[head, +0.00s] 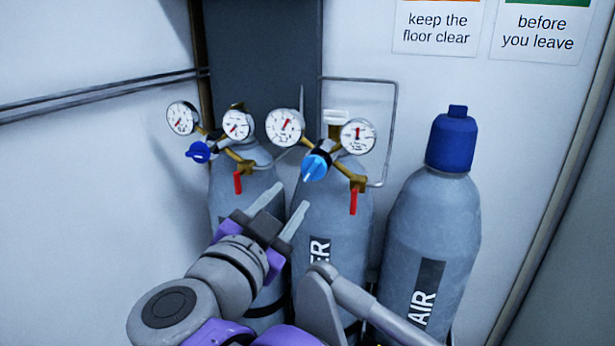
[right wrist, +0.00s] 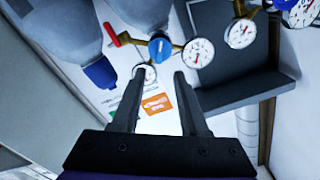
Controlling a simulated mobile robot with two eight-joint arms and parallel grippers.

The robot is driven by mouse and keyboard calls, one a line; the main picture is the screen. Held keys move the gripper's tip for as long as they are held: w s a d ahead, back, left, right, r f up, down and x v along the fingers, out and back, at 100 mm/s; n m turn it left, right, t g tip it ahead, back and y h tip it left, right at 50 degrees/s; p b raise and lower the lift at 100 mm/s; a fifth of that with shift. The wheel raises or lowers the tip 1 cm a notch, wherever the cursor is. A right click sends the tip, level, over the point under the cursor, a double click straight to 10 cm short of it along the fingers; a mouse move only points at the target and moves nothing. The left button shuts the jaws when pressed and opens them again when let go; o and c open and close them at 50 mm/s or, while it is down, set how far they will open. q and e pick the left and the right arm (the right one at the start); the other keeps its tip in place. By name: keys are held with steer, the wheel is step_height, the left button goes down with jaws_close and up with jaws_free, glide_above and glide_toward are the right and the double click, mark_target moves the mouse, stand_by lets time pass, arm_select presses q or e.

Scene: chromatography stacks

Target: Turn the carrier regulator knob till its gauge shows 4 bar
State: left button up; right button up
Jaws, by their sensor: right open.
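The middle cylinder (head: 338,215) has a partly hidden label ending in "ER". Its regulator has a light blue knob (head: 316,166) with a pale pointer mark, between a left gauge (head: 285,126) and a right gauge (head: 358,136). Both gauges have red needles; their figures are too small to read. My right gripper (head: 288,203) is open and empty, its fingers apart, below and left of the knob and not touching it. In the right wrist view the knob (right wrist: 160,47) shows beyond the fingertips, above the gap between them. My left gripper is not in view.
A second regulator with a dark blue knob (head: 199,152) stands at the left. Red valve handles (head: 353,201) hang under both regulators. A capped AIR cylinder (head: 432,240) stands at the right. Thin pipes (head: 100,95) run along the wall behind.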

mark_target(311, 171)
steer(key=x, duration=1)
steer(key=shift+p, duration=0.3)
jaws_close()
